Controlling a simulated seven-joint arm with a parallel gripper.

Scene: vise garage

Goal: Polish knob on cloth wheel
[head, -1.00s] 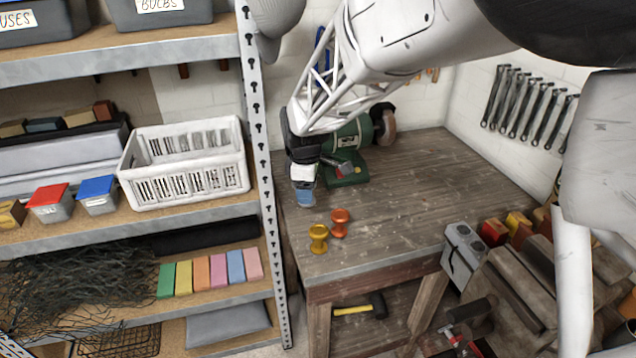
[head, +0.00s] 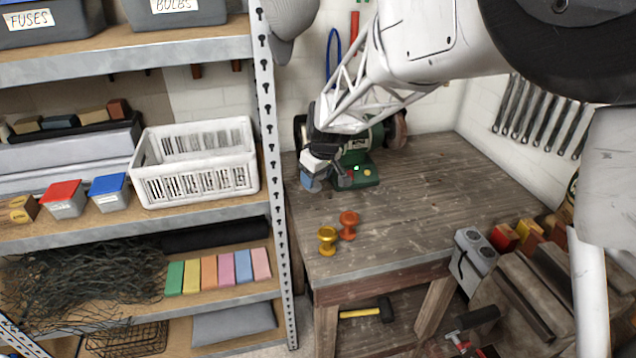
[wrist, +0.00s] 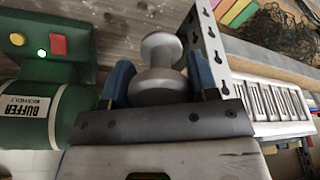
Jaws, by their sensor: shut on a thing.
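A grey metal knob (wrist: 158,86) with two round flanges sits between the blue finger pads of my gripper (wrist: 159,75), which is shut on it. In the head view, my gripper (head: 327,181) is low at the back left of the bench, just in front of the green buffer (head: 361,157). The buffer's brownish wheel (head: 398,130) shows at its right end; its left end is mostly hidden behind my arm. In the wrist view the buffer (wrist: 75,108) is left of the knob, apart from it, with a bright light between yellow and red buttons.
A yellow knob (head: 327,239) and an orange knob (head: 348,224) stand near the front left of the bench (head: 430,205). A white basket (head: 195,180) sits on the shelf.

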